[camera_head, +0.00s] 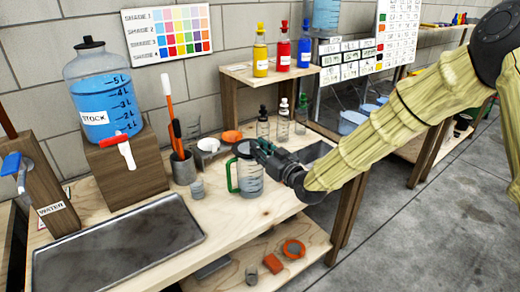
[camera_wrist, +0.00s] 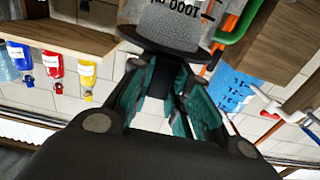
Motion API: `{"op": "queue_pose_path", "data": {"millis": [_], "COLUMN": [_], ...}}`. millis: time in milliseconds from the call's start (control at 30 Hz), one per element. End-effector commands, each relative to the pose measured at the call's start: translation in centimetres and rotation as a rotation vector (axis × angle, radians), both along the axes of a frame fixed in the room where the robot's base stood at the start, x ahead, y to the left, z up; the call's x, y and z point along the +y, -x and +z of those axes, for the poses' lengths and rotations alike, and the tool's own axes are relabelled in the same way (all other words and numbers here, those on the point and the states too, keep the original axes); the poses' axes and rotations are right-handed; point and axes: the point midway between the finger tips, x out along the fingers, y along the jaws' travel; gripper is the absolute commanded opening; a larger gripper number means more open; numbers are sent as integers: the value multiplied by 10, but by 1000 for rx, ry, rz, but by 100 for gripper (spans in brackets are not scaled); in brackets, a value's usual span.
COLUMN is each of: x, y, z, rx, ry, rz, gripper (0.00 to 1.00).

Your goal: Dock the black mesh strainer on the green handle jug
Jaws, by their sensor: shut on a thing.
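The green handle jug (camera_head: 250,182) is clear and stands upright on the bench, its green handle on the left in the head view. In the wrist view its green handle (camera_wrist: 236,22) and a 1000 ml mark show at the top. My gripper (camera_head: 262,150) is at the jug's top, shut on the black mesh strainer (camera_head: 243,148). In the wrist view the strainer's dark rim (camera_wrist: 160,42) and grey mesh bowl (camera_wrist: 172,22) lie just beyond my fingers (camera_wrist: 168,88). The strainer is over the jug's mouth. I cannot tell whether its rim rests on the jug.
A steel tray (camera_head: 120,250), a blue-filled STOCK tank (camera_head: 100,95) and a tool cup (camera_head: 183,168) stand left of the jug. A white strainer (camera_head: 208,145) and an orange piece (camera_head: 231,136) lie behind it. Small dropper bottles (camera_head: 283,125) stand behind my gripper.

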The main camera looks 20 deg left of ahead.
Motion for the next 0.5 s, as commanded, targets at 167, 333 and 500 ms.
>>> {"op": "queue_pose_path", "data": {"millis": [167,333,500], "x": [0,0,0], "y": [0,0,0], "z": [-3,-6,-9], "rx": [0,0,0], "ry": [0,0,0], "rz": [0,0,0], "gripper": [0,0,0]}}
